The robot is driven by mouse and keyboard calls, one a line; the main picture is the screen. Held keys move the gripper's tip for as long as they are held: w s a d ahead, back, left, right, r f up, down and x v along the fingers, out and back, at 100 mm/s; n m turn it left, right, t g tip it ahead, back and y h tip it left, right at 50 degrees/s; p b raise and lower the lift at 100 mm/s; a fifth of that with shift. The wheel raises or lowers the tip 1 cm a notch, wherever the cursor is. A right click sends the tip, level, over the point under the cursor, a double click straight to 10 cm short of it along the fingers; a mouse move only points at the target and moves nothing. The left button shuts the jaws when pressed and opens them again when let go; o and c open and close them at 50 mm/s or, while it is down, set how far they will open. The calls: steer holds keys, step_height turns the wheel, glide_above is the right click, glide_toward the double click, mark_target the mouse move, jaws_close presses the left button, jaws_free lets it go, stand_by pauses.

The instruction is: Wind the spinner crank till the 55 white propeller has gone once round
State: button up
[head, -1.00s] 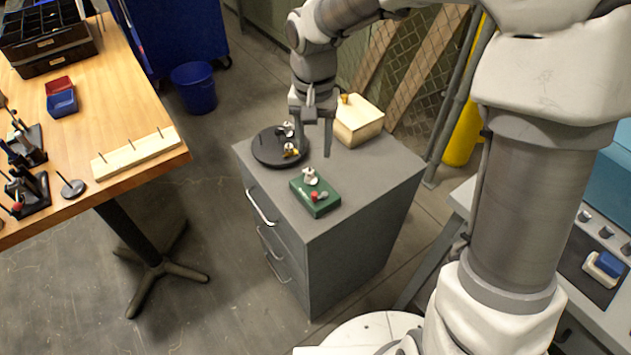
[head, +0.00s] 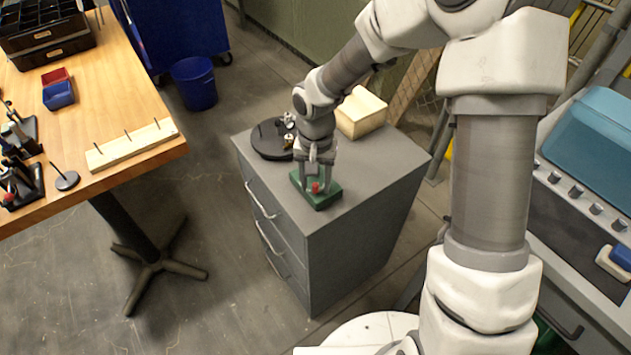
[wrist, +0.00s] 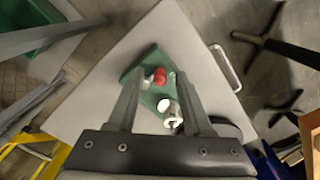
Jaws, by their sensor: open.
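The green spinner block (head: 325,203) sits on the grey cabinet top; it also shows in the wrist view (wrist: 131,78). Its red crank knob (head: 315,188) shows below my gripper, and in the wrist view the red knob (wrist: 158,75) lies between the fingers. A white propeller (wrist: 170,115) shows nearer the palm in the wrist view; its number cannot be read. My gripper (head: 317,185) is open above the block, its fingers on either side in the wrist view (wrist: 159,82). Contact with the knob cannot be told. In the head view the gripper hides the propeller.
A round black tray (head: 262,147) with small white parts is left of my gripper on the cabinet (head: 375,185). A cream box (head: 361,112) stands behind. A wooden workbench (head: 120,100) is at the left, with open floor between.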

steer(key=shift+c, duration=0.2)
jaws_close()
